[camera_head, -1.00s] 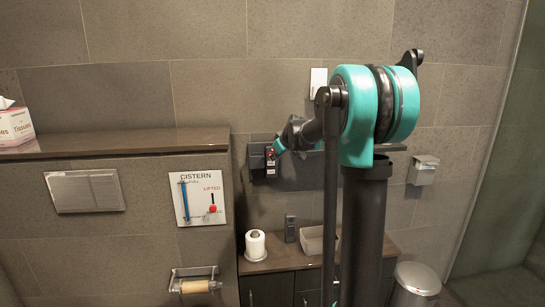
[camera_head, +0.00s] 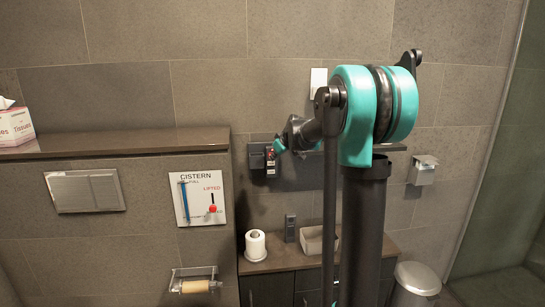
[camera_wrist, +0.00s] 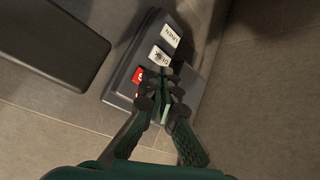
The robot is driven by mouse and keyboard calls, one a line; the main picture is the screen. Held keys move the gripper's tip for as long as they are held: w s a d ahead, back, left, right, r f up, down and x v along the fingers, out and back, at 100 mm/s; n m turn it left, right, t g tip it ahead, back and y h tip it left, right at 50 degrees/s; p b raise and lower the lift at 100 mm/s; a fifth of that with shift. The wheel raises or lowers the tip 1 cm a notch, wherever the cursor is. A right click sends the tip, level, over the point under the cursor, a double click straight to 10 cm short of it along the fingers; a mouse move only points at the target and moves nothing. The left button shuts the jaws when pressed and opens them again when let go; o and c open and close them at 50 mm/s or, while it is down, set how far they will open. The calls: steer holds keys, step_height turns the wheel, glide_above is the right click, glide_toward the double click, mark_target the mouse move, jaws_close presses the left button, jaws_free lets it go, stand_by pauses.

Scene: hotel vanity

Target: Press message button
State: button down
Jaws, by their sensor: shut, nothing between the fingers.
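In the wrist view the panel (camera_wrist: 126,82) carries a white button that appears to read LINEN (camera_wrist: 171,36), a white button that appears to read DESK (camera_wrist: 159,56), and a red button (camera_wrist: 138,76), partly hidden by my gripper (camera_wrist: 166,88). The red button's label is not readable, and I cannot make out a message label. My fingers are shut and empty, with their tips over the panel beside the red and DESK buttons. I cannot tell if they touch.
A dark box (camera_wrist: 60,38) stands out beside the panel in the wrist view. Below the panel, the counter (camera_head: 270,263) holds a toilet roll (camera_head: 255,244), a dark handset (camera_head: 290,228) and a pale tray (camera_head: 313,240). A cistern board (camera_head: 202,218) hangs to the left.

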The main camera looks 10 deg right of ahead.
steer(key=shift+w, duration=0.3)
steer(key=shift+w, duration=0.35)
stand_by(0.6)
steer(key=shift+s, duration=0.8)
steer(key=shift+s, duration=0.15)
steer(key=shift+s, duration=2.35)
steer(key=shift+s, duration=0.1)
